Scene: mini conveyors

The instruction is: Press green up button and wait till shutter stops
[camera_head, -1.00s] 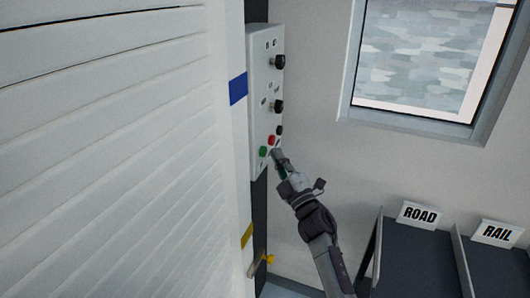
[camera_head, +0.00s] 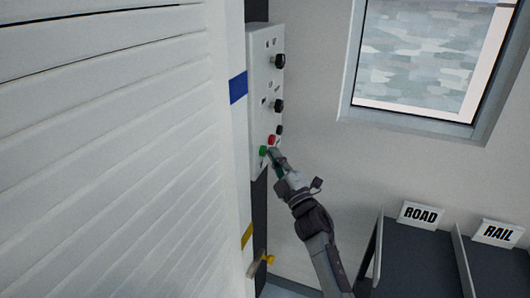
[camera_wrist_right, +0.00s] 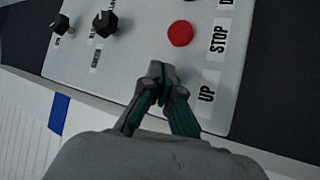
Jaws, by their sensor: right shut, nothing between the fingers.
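The green up button (camera_head: 263,151) is on the lower part of a white control panel (camera_head: 257,90). The red stop button (camera_head: 271,140) is just above it and also shows in the right wrist view (camera_wrist_right: 180,34). My right gripper (camera_head: 271,151) is shut and empty, its fingertips beside the green button in the head view; I cannot tell if they touch it. The white slatted shutter (camera_head: 110,150) fills the left side. My left gripper is not in view.
Black knobs (camera_head: 279,106) stick out of the panel above the buttons. A yellow-handled lever (camera_head: 267,259) is low on the wall. Dark bins labelled ROAD (camera_head: 420,214) and RAIL (camera_head: 496,233) stand at lower right, below a window (camera_head: 425,60).

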